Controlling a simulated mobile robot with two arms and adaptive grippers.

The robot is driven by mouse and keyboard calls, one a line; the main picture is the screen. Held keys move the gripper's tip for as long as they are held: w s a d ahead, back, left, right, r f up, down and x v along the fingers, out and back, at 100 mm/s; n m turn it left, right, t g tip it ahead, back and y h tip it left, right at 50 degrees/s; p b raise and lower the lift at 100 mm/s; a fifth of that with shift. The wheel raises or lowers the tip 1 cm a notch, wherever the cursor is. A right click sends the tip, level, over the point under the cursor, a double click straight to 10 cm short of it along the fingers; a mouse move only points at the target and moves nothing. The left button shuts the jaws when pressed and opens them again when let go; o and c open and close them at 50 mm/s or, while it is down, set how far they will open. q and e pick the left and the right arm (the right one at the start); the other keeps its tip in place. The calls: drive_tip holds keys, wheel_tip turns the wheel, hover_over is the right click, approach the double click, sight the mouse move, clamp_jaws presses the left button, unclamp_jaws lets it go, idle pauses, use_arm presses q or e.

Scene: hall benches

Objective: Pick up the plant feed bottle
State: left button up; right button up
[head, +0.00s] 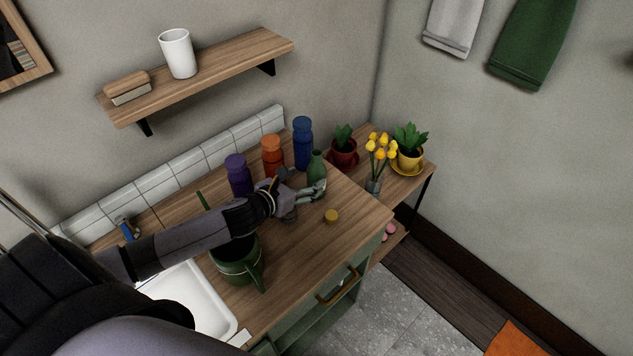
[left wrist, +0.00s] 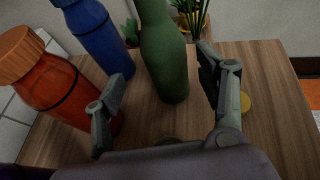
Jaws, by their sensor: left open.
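The green bottle (head: 316,168), which I take to be the plant feed bottle, stands upright on the wooden counter near its right end. My left gripper (head: 312,190) is at its near side. In the left wrist view the green bottle (left wrist: 163,55) stands ahead, between the open fingers of my left gripper (left wrist: 162,72). I see a gap on the bottle's left; on its right the finger is close, and I cannot tell if it touches. My right gripper is not in view.
Purple (head: 239,176), orange (head: 272,156) and blue (head: 302,143) bottles stand along the back. A small yellow round object (head: 331,216) lies nearer the front. A green watering can (head: 238,268) stands below my left arm. Potted plants (head: 343,152) stand beyond the counter.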

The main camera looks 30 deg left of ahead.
sight(311, 177)
use_arm(q)
drive_tip(key=shift+w+d+f, duration=0.1)
drive_tip(key=shift+w, duration=0.15)
drive_tip(key=b+x, duration=0.2)
drive_tip(key=x, duration=0.1)
drive_tip(key=b+x, duration=0.1)
drive_tip(key=shift+w+d, duration=0.15)
drive_tip(key=shift+d, duration=0.15)
drive_tip(key=shift+w, duration=0.3)
drive_tip(key=shift+c, duration=0.7)
drive_tip(key=c, duration=1.2)
drive_tip(key=shift+c, duration=0.5)
